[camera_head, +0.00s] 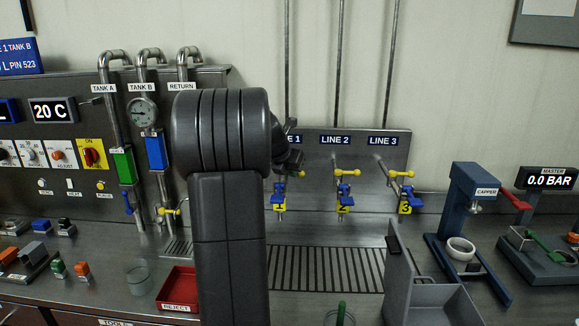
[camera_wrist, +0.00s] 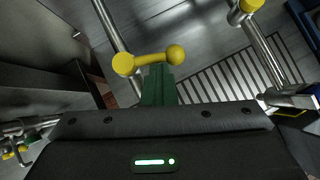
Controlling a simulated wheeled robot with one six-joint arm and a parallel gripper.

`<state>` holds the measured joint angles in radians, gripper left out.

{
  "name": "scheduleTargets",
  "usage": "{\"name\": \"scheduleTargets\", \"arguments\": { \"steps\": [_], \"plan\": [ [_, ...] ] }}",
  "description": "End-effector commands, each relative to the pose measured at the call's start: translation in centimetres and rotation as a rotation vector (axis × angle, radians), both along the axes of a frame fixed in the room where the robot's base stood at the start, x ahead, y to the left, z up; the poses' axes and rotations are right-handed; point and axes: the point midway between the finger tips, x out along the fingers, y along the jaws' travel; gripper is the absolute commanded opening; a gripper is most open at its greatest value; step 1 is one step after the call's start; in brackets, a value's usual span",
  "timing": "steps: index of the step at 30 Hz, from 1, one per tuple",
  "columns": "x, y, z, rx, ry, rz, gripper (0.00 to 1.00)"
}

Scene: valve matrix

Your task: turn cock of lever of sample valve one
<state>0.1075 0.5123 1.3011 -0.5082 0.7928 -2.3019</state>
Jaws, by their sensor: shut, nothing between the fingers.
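The Line 1 valve (camera_head: 279,196), with a yellow lever and blue and yellow parts, is on the back panel just right of my arm. Its label is partly covered. In the wrist view, a yellow lever (camera_wrist: 152,60) with rounded ends crosses ahead of my gripper (camera_wrist: 160,72). The green fingers are shut with nothing between them. Their tips are close to the lever's underside in the picture; I cannot tell whether they touch. In the head view my arm hides most of the gripper.
Similar Line 2 (camera_head: 343,188) and Line 3 (camera_head: 405,188) valves stand to the right. A slotted drain (camera_head: 325,269) lies below them. A grey bin (camera_head: 430,295) and a red reject tray (camera_head: 180,287) stand in front. Another pipe with a yellow end (camera_wrist: 248,8) shows at upper right in the wrist view.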

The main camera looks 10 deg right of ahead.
Motion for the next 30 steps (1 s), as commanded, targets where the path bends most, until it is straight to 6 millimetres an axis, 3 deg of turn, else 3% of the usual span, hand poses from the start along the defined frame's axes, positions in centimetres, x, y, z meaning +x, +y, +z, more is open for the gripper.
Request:
{"name": "scheduleTargets", "arguments": {
  "steps": [1,30],
  "plan": [
    [-0.05,-0.35,0.67,0.000,0.004,-0.003,0.00],
    [-0.03,0.17,0.00,0.000,0.001,-0.002,0.00]
  ]
}}
